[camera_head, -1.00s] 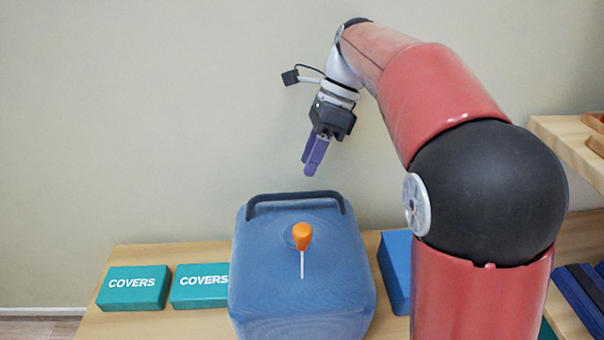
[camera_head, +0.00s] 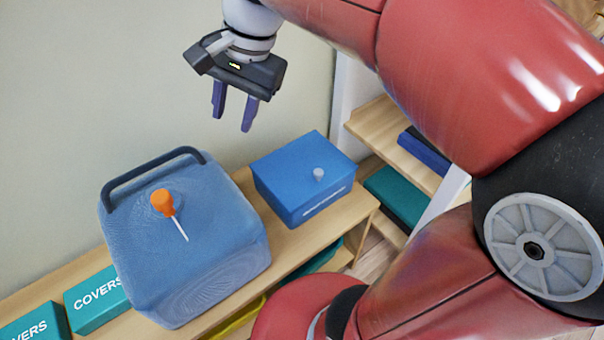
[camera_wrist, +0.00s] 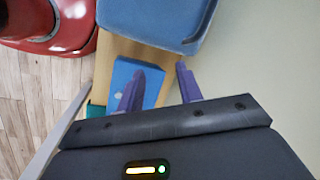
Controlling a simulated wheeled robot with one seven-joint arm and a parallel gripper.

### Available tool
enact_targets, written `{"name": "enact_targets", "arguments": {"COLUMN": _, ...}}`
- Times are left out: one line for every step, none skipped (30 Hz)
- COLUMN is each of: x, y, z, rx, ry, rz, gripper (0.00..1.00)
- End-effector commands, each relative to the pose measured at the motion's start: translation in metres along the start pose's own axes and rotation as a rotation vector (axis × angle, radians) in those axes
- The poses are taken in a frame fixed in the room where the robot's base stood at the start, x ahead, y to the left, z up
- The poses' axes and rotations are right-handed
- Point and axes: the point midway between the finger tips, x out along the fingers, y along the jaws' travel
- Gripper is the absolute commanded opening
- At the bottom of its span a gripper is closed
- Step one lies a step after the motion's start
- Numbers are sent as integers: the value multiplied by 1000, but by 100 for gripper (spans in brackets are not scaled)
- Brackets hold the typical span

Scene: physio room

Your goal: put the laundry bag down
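The laundry bag (camera_head: 205,235) is a big blue, soft-looking block with a dark carry handle (camera_head: 150,172) along its back top edge. It rests upright on the wooden bench, and part of it shows at the top of the wrist view (camera_wrist: 150,18).
A blue lidded box (camera_head: 300,180) with a grey knob stands right of the bag, with a narrow gap between. Teal COVERS boxes (camera_head: 98,290) sit on the bench (camera_head: 345,215) to the left. Wooden shelves (camera_head: 385,130) with coloured boxes stand at right. A wall is behind.

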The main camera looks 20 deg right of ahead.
Motion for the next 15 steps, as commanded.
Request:
{"name": "enact_targets", "arguments": {"x": 1, "y": 27, "z": 4, "rx": -100, "ry": 63, "rz": -20, "gripper": 36}}
{"name": "enact_targets", "arguments": {"x": 4, "y": 40, "z": 6, "rx": -170, "ry": 103, "rz": -24, "gripper": 36}}
{"name": "enact_targets", "arguments": {"x": 9, "y": 57, "z": 9, "rx": -263, "ry": 159, "rz": -24, "gripper": 36}}
{"name": "enact_targets", "arguments": {"x": 13, "y": 69, "z": 10, "rx": -331, "ry": 200, "rz": -19, "gripper": 36}}
{"name": "enact_targets", "arguments": {"x": 17, "y": 80, "z": 12, "rx": -396, "ry": 240, "rz": -11, "gripper": 36}}
{"name": "enact_targets", "arguments": {"x": 22, "y": 94, "z": 14, "rx": -476, "ry": 290, "rz": 3, "gripper": 36}}
{"name": "enact_targets", "arguments": {"x": 26, "y": 103, "z": 16, "rx": -534, "ry": 324, "rz": 18, "gripper": 36}}
{"name": "enact_targets", "arguments": {"x": 31, "y": 111, "z": 17, "rx": -584, "ry": 353, "rz": 32, "gripper": 36}}
{"name": "enact_targets", "arguments": {"x": 35, "y": 121, "z": 18, "rx": -645, "ry": 390, "rz": 52, "gripper": 36}}
{"name": "enact_targets", "arguments": {"x": 39, "y": 127, "z": 19, "rx": -685, "ry": 411, "rz": 67, "gripper": 36}}
{"name": "enact_targets", "arguments": {"x": 42, "y": 132, "z": 20, "rx": -718, "ry": 431, "rz": 80, "gripper": 36}}
{"name": "enact_targets", "arguments": {"x": 45, "y": 137, "z": 20, "rx": -754, "ry": 451, "rz": 95, "gripper": 36}}
{"name": "enact_targets", "arguments": {"x": 47, "y": 140, "z": 21, "rx": -777, "ry": 461, "rz": 105, "gripper": 36}}
{"name": "enact_targets", "arguments": {"x": 48, "y": 142, "z": 21, "rx": -793, "ry": 470, "rz": 113, "gripper": 36}}
{"name": "enact_targets", "arguments": {"x": 50, "y": 144, "z": 21, "rx": -809, "ry": 479, "rz": 120, "gripper": 36}}
